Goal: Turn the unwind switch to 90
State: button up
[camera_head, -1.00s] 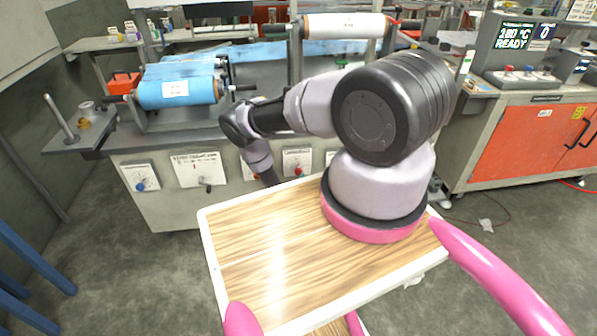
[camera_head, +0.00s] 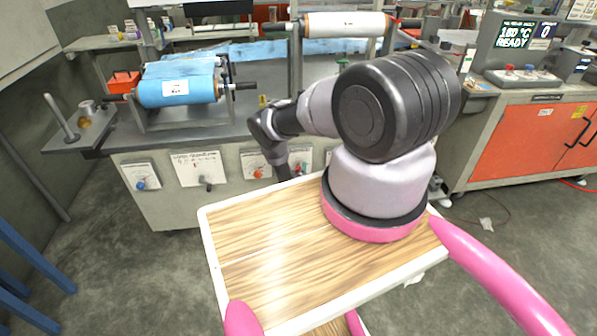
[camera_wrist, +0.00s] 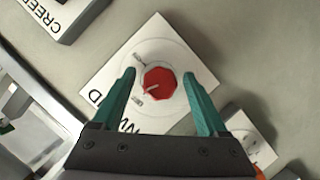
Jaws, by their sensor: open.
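The unwind switch is a red, many-sided knob (camera_wrist: 160,82) on a white square plate (camera_wrist: 185,55) in the wrist view. A pale pointer line on the knob aims toward its lower left, at one of two small dial labels too small to read. My gripper (camera_wrist: 158,74) is open, its two green fingers on either side of the knob with a visible gap each side. Whether the tips are level with the knob in depth I cannot tell. The plate's large lettering is partly hidden by the left finger and the gripper body.
Other switch plates are near: a blue knob (camera_head: 140,184), a dark switch (camera_head: 205,181) and an orange-red knob (camera_head: 258,172) on the cabinet front. A further plate (camera_wrist: 248,134) lies close to the right finger. A blue roll (camera_head: 178,91) sits above.

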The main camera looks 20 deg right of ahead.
grip_shut()
jog(key=m+y, duration=0.1)
jog(key=m, duration=0.1)
jog(key=m+y, duration=0.2)
jog(key=shift+d+r+m, duration=0.1)
jog(key=shift+d+m, duration=0.1)
jog(key=shift+m, duration=0.2)
jog(key=shift+m+t+y, duration=0.4)
jog(key=shift+m+y, duration=0.5)
jog(key=shift+m, duration=0.2)
jog(key=shift+m+t+y, duration=0.3)
jog(key=shift+m+y, duration=0.4)
jog(key=shift+m, duration=0.3)
